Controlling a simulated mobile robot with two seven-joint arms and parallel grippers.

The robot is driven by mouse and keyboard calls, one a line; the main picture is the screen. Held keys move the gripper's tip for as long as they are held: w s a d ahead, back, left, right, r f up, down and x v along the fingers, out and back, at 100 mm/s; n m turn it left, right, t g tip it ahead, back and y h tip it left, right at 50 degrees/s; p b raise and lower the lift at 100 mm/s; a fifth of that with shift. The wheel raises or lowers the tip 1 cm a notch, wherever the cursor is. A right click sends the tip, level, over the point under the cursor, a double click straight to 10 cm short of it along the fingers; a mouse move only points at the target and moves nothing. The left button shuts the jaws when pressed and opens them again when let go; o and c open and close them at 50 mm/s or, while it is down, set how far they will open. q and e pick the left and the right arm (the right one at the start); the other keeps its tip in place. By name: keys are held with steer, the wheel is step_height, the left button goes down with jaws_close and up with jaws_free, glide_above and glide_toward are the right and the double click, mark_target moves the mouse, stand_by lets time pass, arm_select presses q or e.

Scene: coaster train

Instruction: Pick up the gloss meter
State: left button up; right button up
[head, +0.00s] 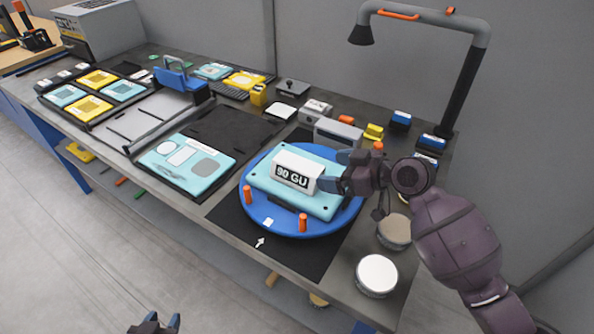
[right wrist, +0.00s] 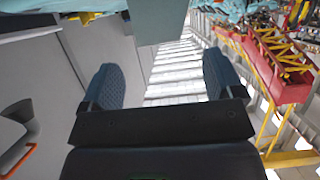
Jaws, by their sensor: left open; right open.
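The gloss meter (head: 295,172) is a white box with a black display reading "90 GU". It sits on a turquoise panel (head: 325,205) on a round blue turntable (head: 262,215). My right gripper (head: 332,172) is at the meter's right end, close beside it; I cannot tell whether they touch. In the right wrist view its two blue fingers (right wrist: 162,80) are spread, with open space between them. A pale block shows beyond them at the top edge, and I cannot tell what it is. My left gripper (head: 155,322) is open and empty at the bottom edge, away from the bench.
Orange pegs (head: 303,222) stand on the turntable's rim. A grey lamp arm (head: 465,80) rises behind my right arm. Round tins (head: 376,273) stand at the right front. A larger turquoise panel (head: 187,165) lies to the left. Small boxes line the back of the bench.

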mark_target(311, 169)
steer(key=x, duration=0.5)
steer(key=shift+s+a+r+p, duration=0.1)
steer(key=shift+s+r+p, duration=0.05)
steer(key=shift+p, duration=0.2)
steer(key=shift+a, duration=0.15)
